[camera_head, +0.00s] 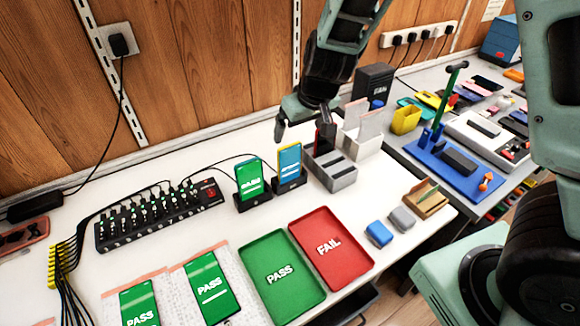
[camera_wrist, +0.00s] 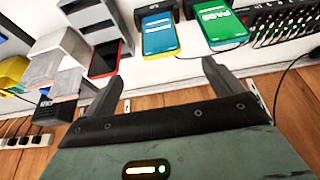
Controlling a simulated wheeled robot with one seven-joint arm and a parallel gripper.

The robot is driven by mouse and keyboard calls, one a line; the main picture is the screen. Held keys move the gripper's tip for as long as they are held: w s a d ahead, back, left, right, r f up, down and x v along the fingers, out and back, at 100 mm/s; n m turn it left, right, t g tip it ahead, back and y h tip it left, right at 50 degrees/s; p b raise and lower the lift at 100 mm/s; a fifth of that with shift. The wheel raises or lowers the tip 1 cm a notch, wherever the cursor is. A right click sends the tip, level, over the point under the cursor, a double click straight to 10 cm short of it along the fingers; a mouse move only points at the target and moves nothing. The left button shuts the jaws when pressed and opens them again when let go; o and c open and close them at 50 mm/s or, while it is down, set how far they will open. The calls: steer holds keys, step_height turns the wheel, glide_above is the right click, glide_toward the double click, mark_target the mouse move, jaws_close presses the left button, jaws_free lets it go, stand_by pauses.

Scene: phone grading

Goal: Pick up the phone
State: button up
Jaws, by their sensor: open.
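My gripper (camera_head: 302,122) is open and empty above the back of the white bench; its two fingers also show in the wrist view (camera_wrist: 162,75). Several phones are in view. A dark phone with a red edge (camera_head: 325,137) stands in a grey slotted block (camera_head: 341,180), close to my gripper; it also shows in the wrist view (camera_wrist: 104,58). Two more PASS phones (camera_head: 208,284) (camera_head: 139,303) lie on paper sheets.
A green PASS tray (camera_head: 268,243) and a red FAIL tray (camera_head: 340,277) lie at the front. A black cabled hub (camera_head: 158,216) stands left of the docks. A light upright holder (camera_head: 364,137) and a black box (camera_head: 373,82) stand right of my gripper. The wooden wall is close behind.

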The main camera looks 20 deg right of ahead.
mark_target(288, 153)
steer(key=b+x, duration=0.1)
steer(key=x, duration=0.7)
steer(key=shift+s+a, duration=0.1)
steer(key=shift+x, duration=2.85)
steer(key=shift+r, duration=0.15)
steer(key=c, duration=1.2)
